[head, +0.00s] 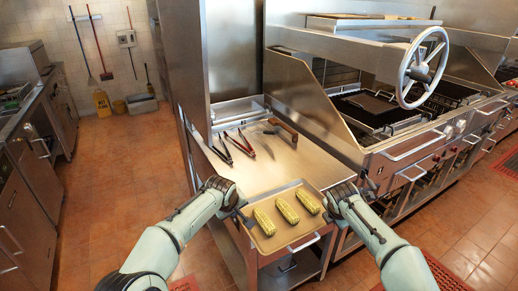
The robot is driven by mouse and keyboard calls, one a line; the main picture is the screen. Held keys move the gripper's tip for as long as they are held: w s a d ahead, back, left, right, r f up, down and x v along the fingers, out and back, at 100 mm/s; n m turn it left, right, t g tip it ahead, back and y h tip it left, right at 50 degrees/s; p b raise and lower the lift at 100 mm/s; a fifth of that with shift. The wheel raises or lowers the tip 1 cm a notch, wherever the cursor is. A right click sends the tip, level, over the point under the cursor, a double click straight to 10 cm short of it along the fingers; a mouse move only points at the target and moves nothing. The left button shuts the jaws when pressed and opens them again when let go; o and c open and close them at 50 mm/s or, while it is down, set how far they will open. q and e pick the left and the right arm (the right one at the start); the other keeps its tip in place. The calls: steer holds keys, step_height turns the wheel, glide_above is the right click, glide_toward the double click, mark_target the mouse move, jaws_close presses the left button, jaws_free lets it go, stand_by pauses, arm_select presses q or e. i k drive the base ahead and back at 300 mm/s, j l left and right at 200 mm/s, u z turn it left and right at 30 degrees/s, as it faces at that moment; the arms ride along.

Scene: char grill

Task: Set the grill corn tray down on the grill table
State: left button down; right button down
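The corn tray (262,244) is a shallow, tan tray with three yellow corn cobs (287,209) lying in it. It shows at the lower middle of the head view, over the front end of the steel grill table (262,175). I cannot tell whether its underside touches the table. My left gripper (243,212) is at the tray's left edge and appears shut on it. My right gripper (329,209) is at the tray's right edge and also appears shut on it. The fingertips are small and partly hidden.
Tongs (238,143) and a wooden-handled tool (283,128) lie farther back on the table. Bare steel lies between them and the tray. The char grill (385,108) with a large handwheel (422,67) stands to the right. A steel counter (38,150) is far left, with open tiled floor between.

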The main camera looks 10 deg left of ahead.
mark_target(286, 173)
steer(key=i, duration=1)
